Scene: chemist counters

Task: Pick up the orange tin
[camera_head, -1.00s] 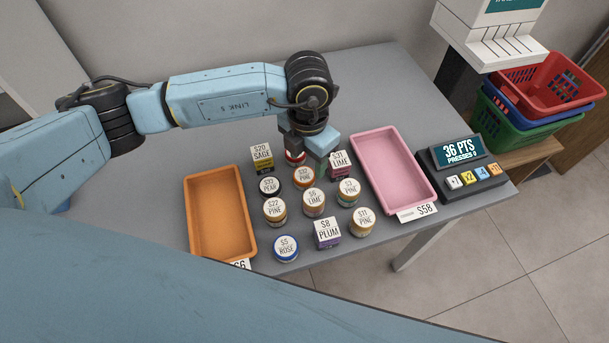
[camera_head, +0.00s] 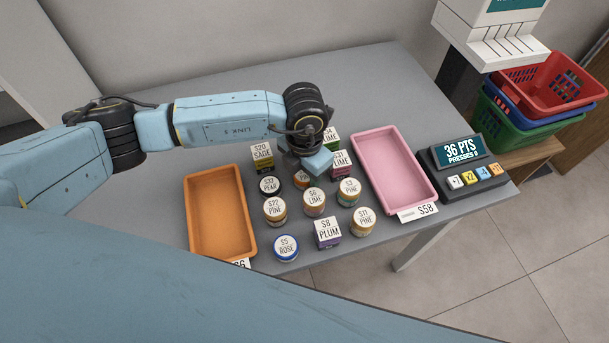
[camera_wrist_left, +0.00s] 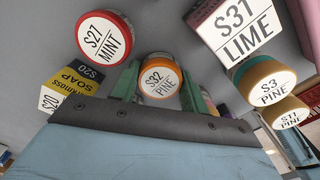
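The orange tin, with an orange-rimmed white lid marked $32 PINE (camera_wrist_left: 160,80), shows in the left wrist view. In the head view the orange tin (camera_head: 301,180) is partly hidden by my left gripper. My left gripper (camera_head: 312,166) is low over the back of the group of goods. In the left wrist view the green fingers of my left gripper (camera_wrist_left: 158,90) are apart, one on each side of the orange tin. I cannot tell whether they touch it. My right gripper is not in view.
An orange tray (camera_head: 248,204) stands left, a pink tray (camera_head: 362,168) right. The table behind is clear.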

